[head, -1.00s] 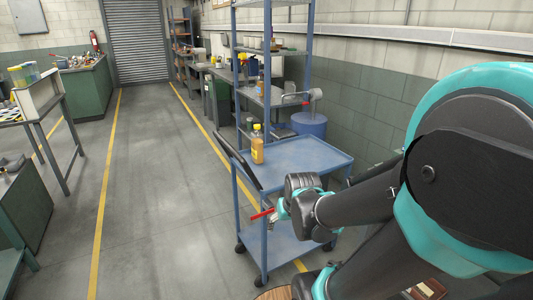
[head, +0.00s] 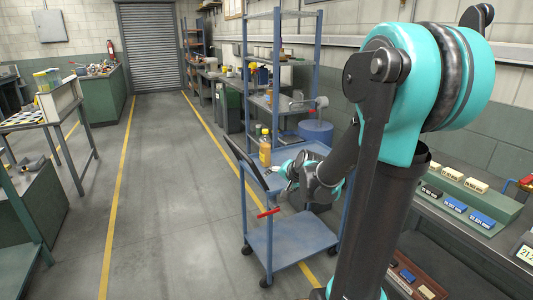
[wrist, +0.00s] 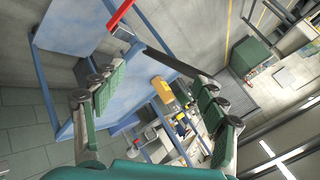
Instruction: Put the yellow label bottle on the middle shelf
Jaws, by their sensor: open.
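The bottle with the yellow label and yellow cap (head: 265,147) stands upright on the top of a blue cart (head: 302,158), near its left edge. In the wrist view the bottle (wrist: 163,91) shows between my fingers, farther off. My gripper (head: 284,171) is at the cart's near side, just right of and nearer than the bottle. In the wrist view its two green-padded fingers (wrist: 150,88) are spread apart with nothing held.
A red bar (head: 268,212) sits at the cart's near side. A blue drum (head: 316,134) stands behind the cart. A bench with coloured blocks (head: 470,215) is at right.

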